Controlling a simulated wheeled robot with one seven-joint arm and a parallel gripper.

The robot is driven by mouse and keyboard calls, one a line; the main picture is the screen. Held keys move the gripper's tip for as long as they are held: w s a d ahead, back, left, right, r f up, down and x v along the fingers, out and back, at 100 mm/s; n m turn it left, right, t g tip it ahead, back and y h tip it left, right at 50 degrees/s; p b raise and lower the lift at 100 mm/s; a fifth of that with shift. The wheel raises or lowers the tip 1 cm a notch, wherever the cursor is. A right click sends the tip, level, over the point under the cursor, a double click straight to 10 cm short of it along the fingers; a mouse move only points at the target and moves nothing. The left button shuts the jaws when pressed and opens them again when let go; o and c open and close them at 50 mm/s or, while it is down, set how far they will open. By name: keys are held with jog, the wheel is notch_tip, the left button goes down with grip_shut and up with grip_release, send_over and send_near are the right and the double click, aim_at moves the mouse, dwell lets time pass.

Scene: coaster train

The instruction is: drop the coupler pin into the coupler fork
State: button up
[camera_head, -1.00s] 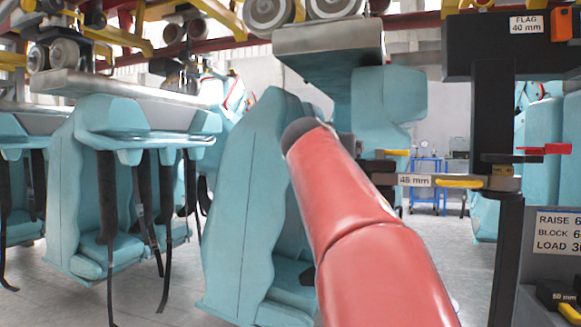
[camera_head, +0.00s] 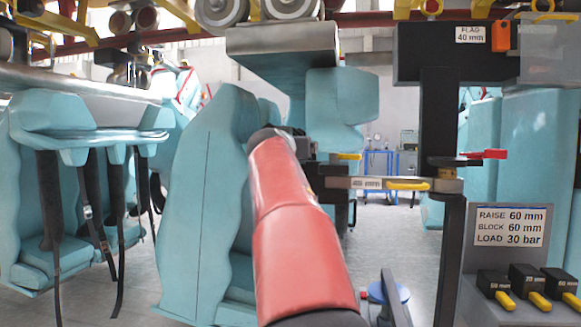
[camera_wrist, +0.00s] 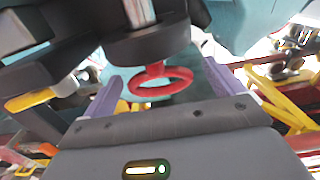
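In the wrist view a red ring (camera_wrist: 160,81) hangs on a short red stem from a dark round collar (camera_wrist: 147,42). I take it for the coupler pin's handle, but cannot be sure. The two purple fingers of my gripper (camera_wrist: 160,84) stand apart on either side of the ring, with gaps visible. In the head view my red arm reaches forward and hides my gripper. A dark assembly (camera_head: 340,190) shows just beyond the arm's end, beside the teal seat. I cannot make out the coupler fork.
A black post (camera_head: 440,120) with a red handle (camera_head: 485,154) stands at right. A panel (camera_head: 513,228) reads RAISE 60 mm, BLOCK 60 mm, LOAD 30 bar, above black blocks with yellow handles (camera_head: 530,285). Teal seats (camera_head: 205,190) hang at left. Grey floor is open beyond.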

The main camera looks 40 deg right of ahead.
jog(key=c, duration=1.6)
jog(key=shift+c, duration=0.2)
jog(key=shift+r, duration=0.1)
